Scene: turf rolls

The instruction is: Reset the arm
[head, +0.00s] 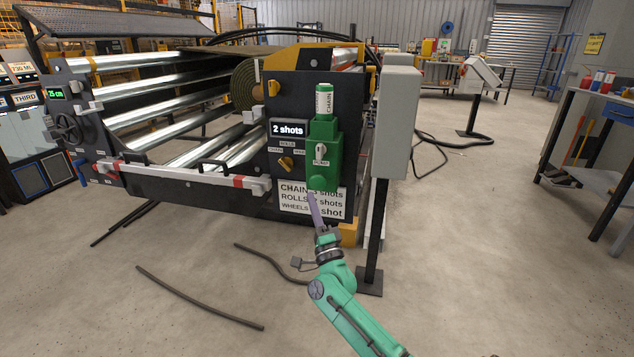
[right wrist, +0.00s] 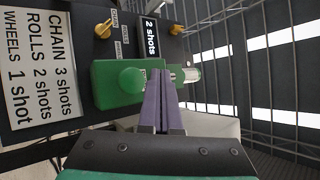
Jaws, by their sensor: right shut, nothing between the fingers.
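My green right arm (head: 345,300) reaches up from the bottom of the head view. Its right gripper (head: 312,197) has purple fingers pressed together with nothing between them. The fingertips sit just below the green lubricator housing (head: 323,160) on the machine's dark end panel. In the right wrist view the shut fingers (right wrist: 160,75) overlap the green housing (right wrist: 110,88), beside its round green knob (right wrist: 132,80). I cannot tell whether they touch it. My left gripper is not in view.
The panel has a "2 shots" display (head: 289,130), a yellow selector knob (head: 286,163) and a white label (head: 312,201). A grey box on a post (head: 396,120) stands close right of the gripper.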

